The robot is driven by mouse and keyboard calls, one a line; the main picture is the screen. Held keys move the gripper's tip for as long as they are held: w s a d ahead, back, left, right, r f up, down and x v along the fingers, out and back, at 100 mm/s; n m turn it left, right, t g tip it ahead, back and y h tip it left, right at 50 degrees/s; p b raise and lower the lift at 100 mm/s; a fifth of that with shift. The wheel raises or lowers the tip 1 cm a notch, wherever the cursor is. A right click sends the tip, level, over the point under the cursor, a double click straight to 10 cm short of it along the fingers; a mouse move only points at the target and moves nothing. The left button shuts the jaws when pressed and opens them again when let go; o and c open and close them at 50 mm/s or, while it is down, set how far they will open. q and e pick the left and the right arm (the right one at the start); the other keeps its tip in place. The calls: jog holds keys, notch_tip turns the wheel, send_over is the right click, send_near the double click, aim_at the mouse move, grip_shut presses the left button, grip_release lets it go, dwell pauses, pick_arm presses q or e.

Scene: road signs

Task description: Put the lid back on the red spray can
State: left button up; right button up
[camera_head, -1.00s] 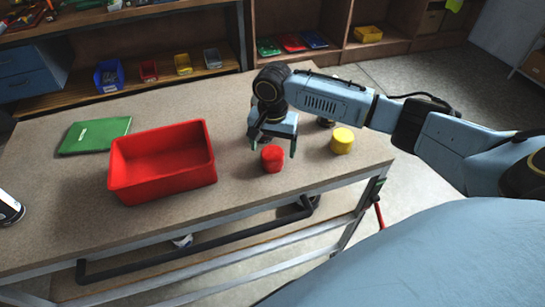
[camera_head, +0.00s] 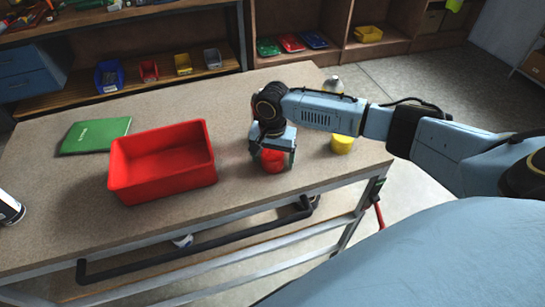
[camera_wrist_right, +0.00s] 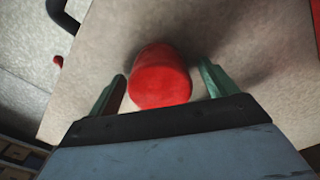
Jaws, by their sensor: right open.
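A red lid (camera_head: 273,162) stands on the workbench near its front edge, right of the red bin. My right gripper (camera_head: 273,157) is open, with its fingers down on either side of the lid. In the right wrist view the red lid (camera_wrist_right: 160,77) sits between the two green fingers (camera_wrist_right: 165,88), with a gap on both sides. A silver can top (camera_head: 333,85) shows behind my right arm; its body is mostly hidden. A sliver of something reddish shows behind the wrist, too hidden to identify. My left gripper is out of view.
A yellow lid (camera_head: 342,144) stands right of the red lid. The open red bin (camera_head: 165,189) is to the left and looks empty. A green book (camera_head: 95,135) lies behind it. A white-and-dark can (camera_head: 9,209) is at the left edge. The middle bench surface is bare.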

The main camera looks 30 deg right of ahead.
aim_at(273, 152)
jog(key=c, duration=1)
jog(key=shift+r, duration=0.1)
notch_tip(273, 152, up, 10)
jog(key=shift+f, duration=0.1)
